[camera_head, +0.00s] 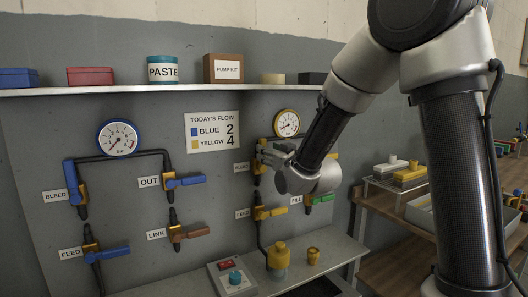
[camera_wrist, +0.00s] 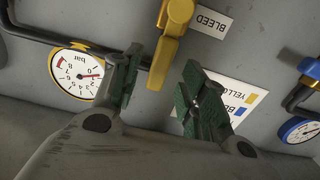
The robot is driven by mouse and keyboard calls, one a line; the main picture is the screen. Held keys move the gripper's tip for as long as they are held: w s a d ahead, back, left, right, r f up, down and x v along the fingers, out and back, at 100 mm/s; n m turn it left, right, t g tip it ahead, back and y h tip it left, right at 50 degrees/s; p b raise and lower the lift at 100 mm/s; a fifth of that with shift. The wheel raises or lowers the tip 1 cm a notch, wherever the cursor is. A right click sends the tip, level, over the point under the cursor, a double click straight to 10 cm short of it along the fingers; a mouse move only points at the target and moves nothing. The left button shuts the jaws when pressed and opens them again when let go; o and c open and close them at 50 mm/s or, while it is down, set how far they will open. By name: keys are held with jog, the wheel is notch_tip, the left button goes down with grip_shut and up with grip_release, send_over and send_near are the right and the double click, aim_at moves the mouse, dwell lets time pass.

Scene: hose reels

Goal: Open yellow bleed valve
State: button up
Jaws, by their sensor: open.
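The yellow bleed valve shows in the wrist view, with its yellow handle (camera_wrist: 165,56) running down toward the gap between my fingertips. A "BLEED" label (camera_wrist: 212,21) is beside it. In the head view the valve body (camera_head: 258,169) is partly hidden by my gripper (camera_head: 270,158), right of its label (camera_head: 242,167) and below the yellow-rimmed gauge (camera_head: 287,123). My gripper (camera_wrist: 160,82) is open, with green-padded fingers on either side of the handle's end. Both fingers look apart from the handle; the depth between them is hard to tell.
The yellow-rimmed gauge also shows in the wrist view (camera_wrist: 80,75). Below the bleed valve are a yellow feed valve (camera_head: 263,213) and a green-handled fill valve (camera_head: 318,200). Blue-side valves (camera_head: 185,182) stand left. A flow sign (camera_head: 212,132) hangs between. A shelf (camera_head: 150,90) runs above.

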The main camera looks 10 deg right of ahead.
jog(key=v, duration=0.7)
jog(key=shift+w, duration=0.1)
jog(key=s+f+g+h, duration=0.1)
jog(key=s+f+g, duration=0.15)
jog(key=f, duration=0.35)
jog(key=s+f+g+h, duration=0.1)
jog(key=f+g, duration=0.3)
jog(key=f, duration=0.2)
jog(key=s+d+f+g+h, duration=0.1)
jog(key=s+d+f+g, duration=0.3)
jog(key=s, duration=0.4)
jog(key=s+d+r+m+g+h, duration=0.1)
jog(key=s+d+r+m, duration=0.1)
jog(key=s+d+r, duration=0.3)
jog(key=s+d+r+m+g+h, duration=0.1)
jog(key=s+d+r, duration=0.5)
jog(key=s, duration=0.8)
jog(key=d, duration=0.3)
jog(key=shift+d+r+m+h, duration=0.15)
jog(key=shift+r+m+h, duration=0.15)
jog(key=shift+m, duration=0.1)
